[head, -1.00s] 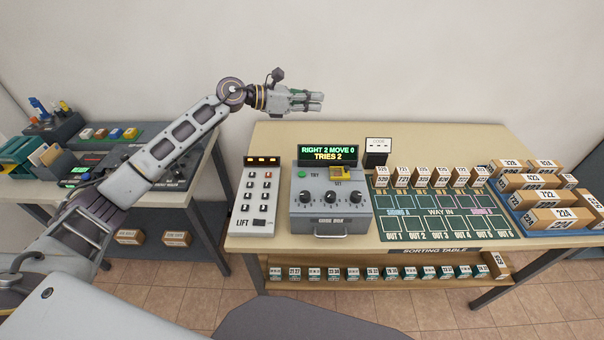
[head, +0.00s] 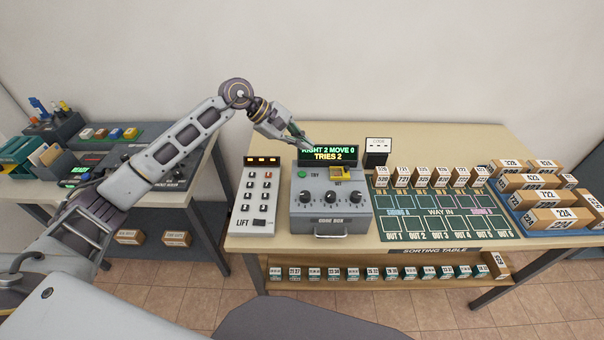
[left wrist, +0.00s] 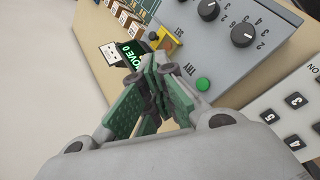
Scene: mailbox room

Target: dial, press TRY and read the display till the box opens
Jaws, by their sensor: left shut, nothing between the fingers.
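The grey code box (head: 333,219) stands on the sorting table with a row of dark dials (head: 331,197) on its top. Its display (head: 328,156) reads "RIGHT 2 MOVE 0" and "TRIES 2"; a fingertip covers the first letter. The green TRY button (head: 302,174) is at the upper left of the box, and a yellow part (head: 340,172) sits above SET. My left gripper (head: 308,145) is shut and empty, above the box's back left, pointing down-right. In the left wrist view its fingers (left wrist: 150,85) are together, with the green button (left wrist: 203,84) to their right. My right gripper is out of view.
The LIFT keypad (head: 257,202) stands left of the box. A green sorting board (head: 440,212) and small numbered boxes are to its right. A dark card stand (head: 377,152) is behind. A blue tray (head: 513,218) holds larger boxes.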

